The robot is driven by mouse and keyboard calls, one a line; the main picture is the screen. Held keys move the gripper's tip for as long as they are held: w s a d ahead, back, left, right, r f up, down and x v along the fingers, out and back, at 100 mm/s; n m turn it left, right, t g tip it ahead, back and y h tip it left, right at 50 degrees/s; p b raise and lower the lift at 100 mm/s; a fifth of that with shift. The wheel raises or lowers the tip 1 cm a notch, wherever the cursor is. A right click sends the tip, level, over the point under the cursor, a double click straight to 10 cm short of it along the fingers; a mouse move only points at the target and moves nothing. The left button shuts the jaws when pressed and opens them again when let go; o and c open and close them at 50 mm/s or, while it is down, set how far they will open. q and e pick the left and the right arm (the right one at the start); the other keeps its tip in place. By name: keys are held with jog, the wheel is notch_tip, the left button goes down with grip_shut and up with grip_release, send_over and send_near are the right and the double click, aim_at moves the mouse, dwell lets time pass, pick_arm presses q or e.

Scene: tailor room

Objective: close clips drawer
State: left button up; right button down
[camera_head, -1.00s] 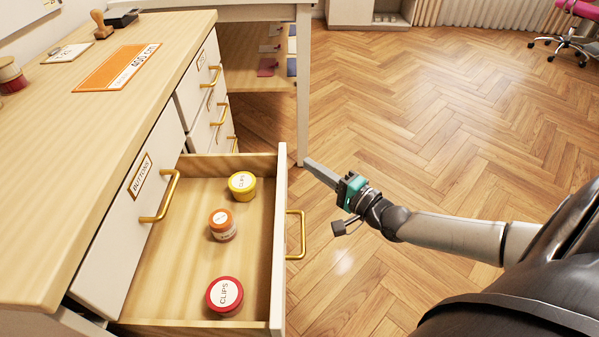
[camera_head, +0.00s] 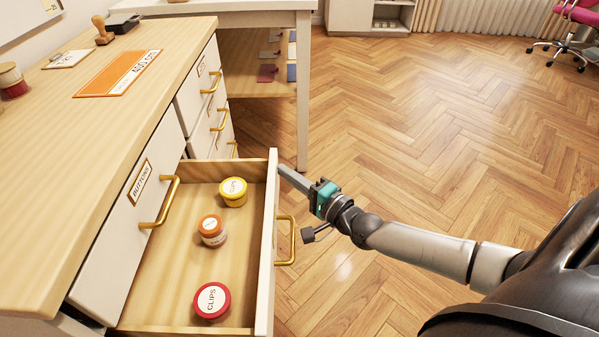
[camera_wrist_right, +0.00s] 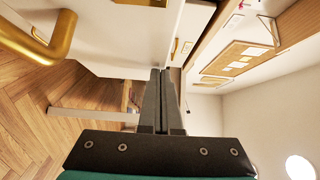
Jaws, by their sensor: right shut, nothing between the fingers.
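The open clips drawer (camera_head: 190,258) juts out to the right from the wooden-topped cabinet, below the drawer labelled BUTTONS (camera_head: 125,225). Inside it stand a yellow-lidded jar (camera_head: 233,192), an orange-lidded jar (camera_head: 212,230) and a red-lidded jar (camera_head: 212,300) marked CLIPS. A gold handle (camera_head: 291,241) is on its white front. My right gripper (camera_head: 284,170) is shut and empty, its tips at the far end of the drawer front, apparently touching it. In the right wrist view the shut fingers (camera_wrist_right: 161,75) point at white drawer surfaces. My left gripper is not in view.
More drawers with gold handles (camera_head: 215,80) line the cabinet farther back. A white table leg (camera_head: 303,95) stands just beyond the drawer. The wooden floor (camera_head: 430,130) to the right is clear. A pink chair (camera_head: 575,20) is far off at the upper right.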

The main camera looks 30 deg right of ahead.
jog(key=w+a, duration=0.2)
jog(key=a, duration=0.1)
jog(key=w+a, duration=0.2)
jog(key=a, duration=0.1)
jog(key=w+a+p, duration=0.1)
jog(key=a, duration=0.2)
jog(key=shift+w+a+r, duration=0.1)
jog(key=shift+w+a, duration=0.2)
jog(key=shift+w, duration=0.1)
jog(key=w+a, duration=0.1)
jog(key=a, duration=0.1)
jog(key=w+a, duration=0.2)
jog(key=a, duration=0.1)
jog(key=w+a+b, duration=0.1)
jog(key=w+a, duration=0.1)
jog(key=a, duration=0.1)
jog(key=shift+w+a, duration=0.25)
jog(key=shift+a, duration=0.25)
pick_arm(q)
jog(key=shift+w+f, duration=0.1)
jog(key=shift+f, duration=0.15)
pick_arm(e)
jog(key=shift+a, duration=0.25)
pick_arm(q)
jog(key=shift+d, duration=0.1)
